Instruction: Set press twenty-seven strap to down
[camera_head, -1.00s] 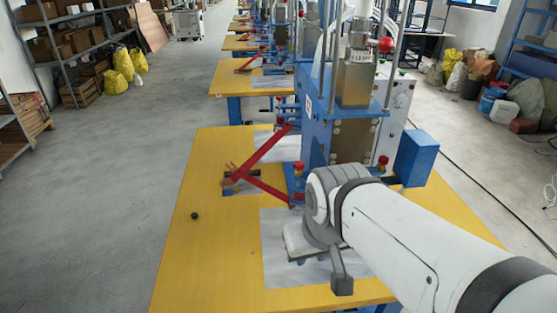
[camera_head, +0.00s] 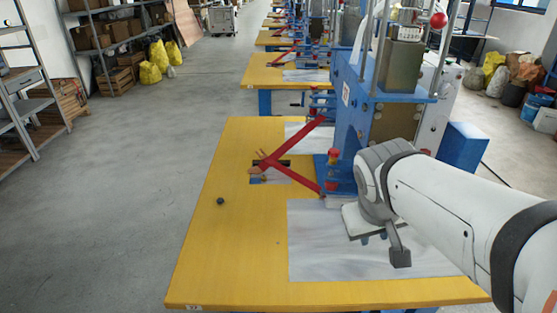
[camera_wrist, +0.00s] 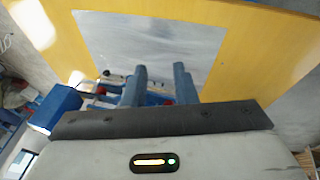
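The nearest press (camera_head: 350,125) is a blue frame with a grey metal block on a yellow table (camera_head: 230,250). A red V-shaped strap (camera_head: 290,175) reaches left from it, its point over a small dark opening in the tabletop. Whether this strap counts as up or down I cannot tell. My gripper (camera_head: 373,238) hangs over the grey sheet in front of the press, apart from the strap. In the wrist view its two fingers (camera_wrist: 159,78) stand apart with nothing between them. Blue and red press parts show partly behind the fingers there.
A small black ball-like knob (camera_head: 220,201) is on the table's left part. A blue box (camera_head: 465,150) sits right of the press. A grey sheet (camera_head: 320,250) covers the front tabletop. More presses stand behind; the left aisle floor (camera_head: 130,200) is clear.

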